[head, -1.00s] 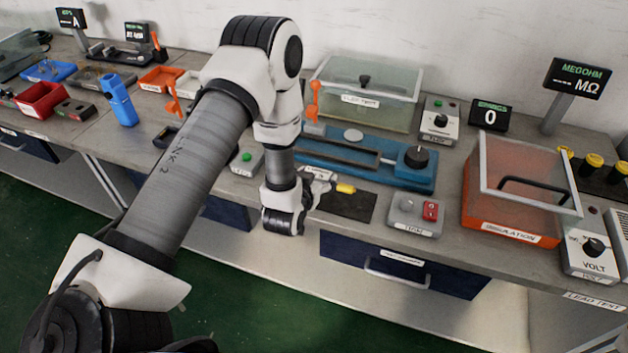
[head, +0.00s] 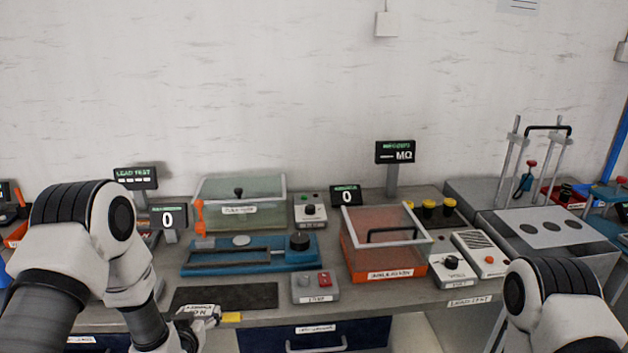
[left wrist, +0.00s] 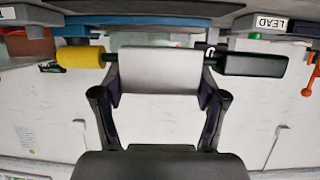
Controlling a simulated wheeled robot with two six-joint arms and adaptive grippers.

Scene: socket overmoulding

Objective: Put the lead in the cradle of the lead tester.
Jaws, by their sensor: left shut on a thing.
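The lead (head: 231,317) has a yellow end and a white body; its yellow end shows at the bottom of the head view. In the left wrist view the lead (left wrist: 158,72) lies crosswise, yellow end left and black end right. My left gripper (left wrist: 158,82) is shut on its white middle and holds it near the bench's front edge. A LEAD TEST display (head: 135,178) stands at the back left. My left arm hides part of the bench below it. I cannot make out the cradle. My right arm shows at the bottom right, its gripper out of view.
A blue fixture (head: 205,268) with a dial lies behind a dark mat (head: 250,297). A lidded clear tank (head: 265,190) stands behind it. A switch box (head: 315,288) and an orange insulation box (head: 407,268) stand to the right.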

